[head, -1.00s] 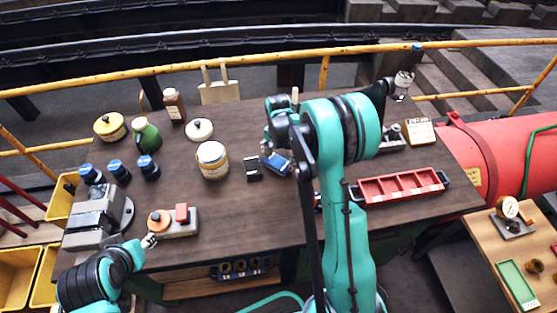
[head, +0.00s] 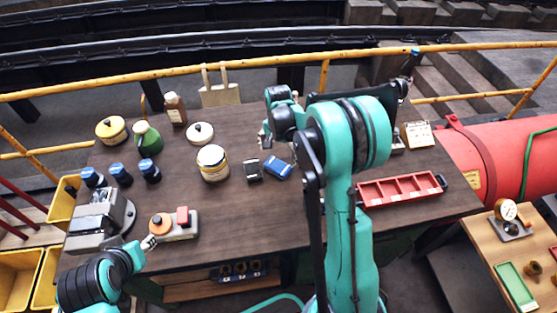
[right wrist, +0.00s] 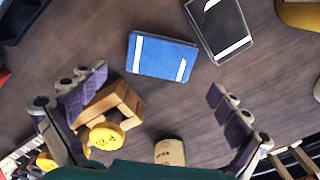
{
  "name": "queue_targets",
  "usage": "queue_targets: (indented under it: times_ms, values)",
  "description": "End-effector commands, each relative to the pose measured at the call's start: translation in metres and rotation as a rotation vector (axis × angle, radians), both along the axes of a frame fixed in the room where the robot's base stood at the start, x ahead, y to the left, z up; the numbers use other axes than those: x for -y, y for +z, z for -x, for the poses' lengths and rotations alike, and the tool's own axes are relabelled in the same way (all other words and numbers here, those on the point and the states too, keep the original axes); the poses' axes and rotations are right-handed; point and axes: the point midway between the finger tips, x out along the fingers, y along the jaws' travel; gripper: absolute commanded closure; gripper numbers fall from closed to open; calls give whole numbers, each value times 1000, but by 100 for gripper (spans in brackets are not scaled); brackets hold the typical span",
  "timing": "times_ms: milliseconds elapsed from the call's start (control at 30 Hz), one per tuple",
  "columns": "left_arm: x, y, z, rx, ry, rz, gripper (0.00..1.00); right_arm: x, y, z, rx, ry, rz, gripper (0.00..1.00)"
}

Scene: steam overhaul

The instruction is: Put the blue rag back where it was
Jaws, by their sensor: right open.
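The blue rag (head: 278,167), a folded rectangle with pale stripes, lies flat on the dark workbench (head: 240,225), right of a dark folded item (head: 253,169). In the right wrist view the rag (right wrist: 162,56) lies beyond my fingertips, with the dark item (right wrist: 222,28) close beside it. My right gripper (right wrist: 160,100) is open, with nothing between its fingers. In the head view my right gripper (head: 265,135) is above the bench, just behind the rag, and apart from it. My left gripper (head: 149,243) is beside a box with an orange knob; its jaws are too small to judge.
A cream tin (head: 212,163) stands left of the dark item. A red compartment tray (head: 400,188) lies at right. The bench front middle is clear. A yellow rail (head: 200,77) runs behind.

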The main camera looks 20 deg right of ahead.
Motion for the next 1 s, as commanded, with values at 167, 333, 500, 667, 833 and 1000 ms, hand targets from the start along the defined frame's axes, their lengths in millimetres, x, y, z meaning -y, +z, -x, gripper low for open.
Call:
queue_targets:
  times_ms: [167, 333, 500, 667, 833, 1000]
  values:
    - [0, 11, 0, 0, 0, 0, 60, 0, 42, 0, 0, 0, 0, 0]
    - [0, 15, 0, 0, 0, 0, 60, 0, 65, 0, 0, 0, 0, 0]
    - [0, 16, 0, 0, 0, 0, 60, -4, 81, 6, 17, 29, 3, 0]
    - [0, 16, 0, 0, 0, 0, 60, -23, 115, 34, 100, 173, 23, 0]
    - [0, 16, 0, 0, 0, 0, 60, -48, 150, 82, 233, 405, 72, 0]
    - [0, 16, 0, 0, 0, 0, 60, -70, 165, 133, 360, 633, 142, 0]
